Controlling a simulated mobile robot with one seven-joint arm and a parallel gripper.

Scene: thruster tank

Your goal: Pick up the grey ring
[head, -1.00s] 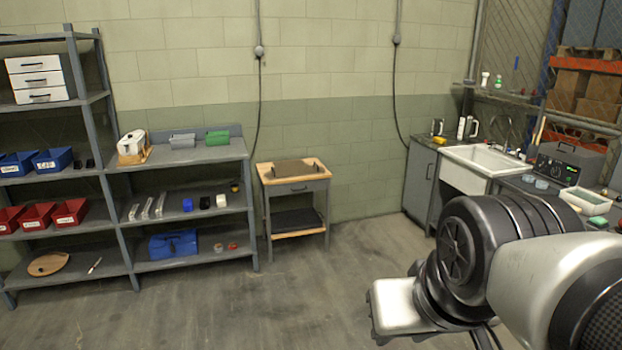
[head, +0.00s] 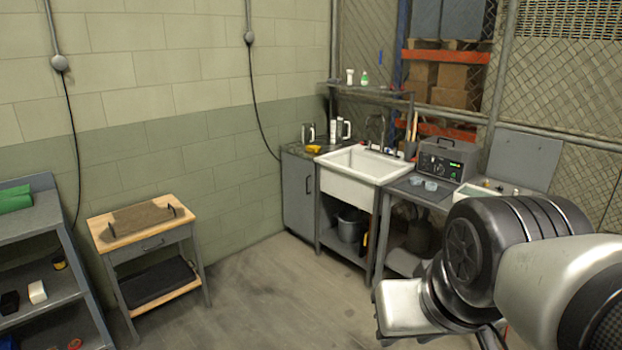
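I cannot make out a grey ring anywhere in the head view. My arm crosses the lower right of the view, and its black joint and pale links cover part of the bench there. My gripper's fingers are not in view, so whether they are open or shut does not show.
A grey shelf (head: 45,238) at the left edge holds a green item (head: 14,199) and a white block (head: 37,291). A wood-topped cart (head: 150,243) stands by the wall. A white sink (head: 350,188) and a grey device (head: 446,163) stand at the right. The middle floor (head: 265,290) is clear.

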